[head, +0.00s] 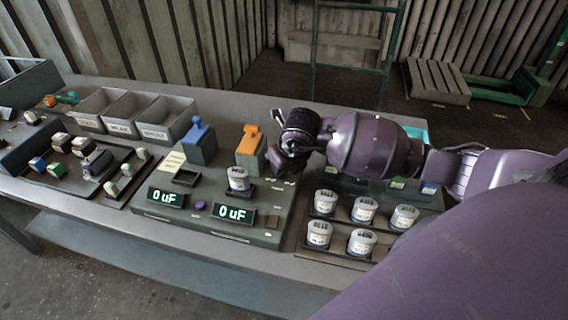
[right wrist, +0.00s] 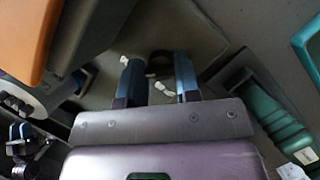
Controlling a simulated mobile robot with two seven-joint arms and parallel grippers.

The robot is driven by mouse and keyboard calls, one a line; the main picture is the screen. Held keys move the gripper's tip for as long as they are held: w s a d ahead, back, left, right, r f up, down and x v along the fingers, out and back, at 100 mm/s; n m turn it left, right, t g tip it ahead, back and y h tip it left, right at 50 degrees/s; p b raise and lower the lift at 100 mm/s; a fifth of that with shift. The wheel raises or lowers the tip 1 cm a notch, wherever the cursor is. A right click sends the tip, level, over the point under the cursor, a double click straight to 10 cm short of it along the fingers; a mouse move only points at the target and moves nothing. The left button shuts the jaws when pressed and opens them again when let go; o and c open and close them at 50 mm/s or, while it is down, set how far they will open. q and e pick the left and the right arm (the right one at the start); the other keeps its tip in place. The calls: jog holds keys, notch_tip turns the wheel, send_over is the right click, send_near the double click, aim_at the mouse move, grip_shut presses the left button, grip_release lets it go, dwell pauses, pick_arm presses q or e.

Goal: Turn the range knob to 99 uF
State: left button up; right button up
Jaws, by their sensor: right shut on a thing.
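The grey-green tester (head: 262,236) stands on the bench with two green displays, the left one (head: 166,197) and the right one (head: 234,214), both reading "0 uF". My right gripper (head: 281,160) reaches down to the tester's back right corner. In the right wrist view its two blue-padded fingers (right wrist: 158,84) are closed on a dark round knob (right wrist: 159,61), with small white marks on the panel around it. The knob's pointer and setting cannot be read, and the gripper hides the knob in the head view. My left gripper is not in view.
An orange-topped block (head: 250,141) stands just left of my right gripper, with a blue-topped one (head: 199,140) further left. A white can (head: 238,179) sits on the tester. Several labelled cans (head: 364,210) stand at right. Grey bins (head: 165,125) stand at back left.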

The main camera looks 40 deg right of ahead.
jog(key=shift+m, duration=0.4)
jog(key=o, duration=0.9)
jog(key=v, duration=1.1)
jog(key=shift+a, duration=0.25)
jog(key=shift+s+f, duration=0.1)
jog(key=shift+f, duration=0.05)
